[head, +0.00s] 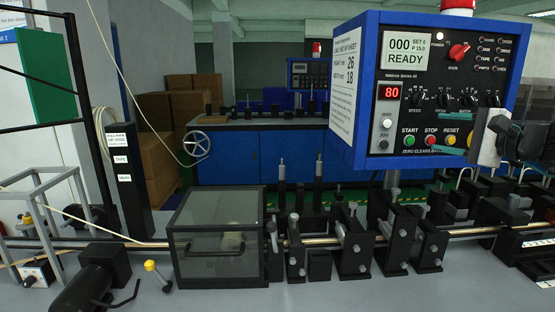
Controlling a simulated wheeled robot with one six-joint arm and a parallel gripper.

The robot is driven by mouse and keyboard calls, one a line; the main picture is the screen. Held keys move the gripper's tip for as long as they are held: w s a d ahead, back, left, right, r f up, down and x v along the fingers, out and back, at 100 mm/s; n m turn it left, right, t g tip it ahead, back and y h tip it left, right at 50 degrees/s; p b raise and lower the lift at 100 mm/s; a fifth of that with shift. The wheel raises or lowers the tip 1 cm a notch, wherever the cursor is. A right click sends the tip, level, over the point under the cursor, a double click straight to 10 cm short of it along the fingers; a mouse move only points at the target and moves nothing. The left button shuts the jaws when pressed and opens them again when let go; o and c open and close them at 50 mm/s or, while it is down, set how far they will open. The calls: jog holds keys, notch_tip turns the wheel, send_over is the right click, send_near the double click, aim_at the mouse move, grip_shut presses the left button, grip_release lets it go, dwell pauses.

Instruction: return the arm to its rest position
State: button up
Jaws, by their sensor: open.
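My gripper (466,136) is at the right of the head view, in front of the lower right corner of the blue control panel (372,80). It is open with nothing visible between its teal fingers. It points left, and its dark and white body covers part of the panel's right side. The panel shows 000, READY and a red 80. Its green start button (409,140), red stop button (430,140) and yellow reset button (450,140) are visible. I cannot tell whether the gripper touches the panel.
A machine line with a clear-sided guard box (218,238), black roller stands (352,240) and a dark motor (95,277) crosses the grey bench (330,297). A yellow-knobbed lever (152,267) stands at front left. A black switch post (124,178) is behind it. The bench's front strip is mostly clear.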

jog(key=s+a+f+n+g, duration=0.7)
jog(key=s+a+f+g, duration=0.3)
jog(key=s+a+f, duration=0.3)
jog(key=s+f+n+g+h, duration=0.1)
jog(key=s+n+h, duration=0.3)
jog(key=s, duration=0.4)
jog(key=s+a+f+n+g+h, duration=0.1)
jog(key=s+f+n+g+h, duration=0.1)
jog(key=s, duration=0.6)
jog(key=shift+s+a+f+n+g+h, duration=0.15)
jog(key=shift+s+f+n+g+h, duration=0.3)
jog(key=shift+n+h, duration=0.6)
jog(key=shift+f, duration=0.1)
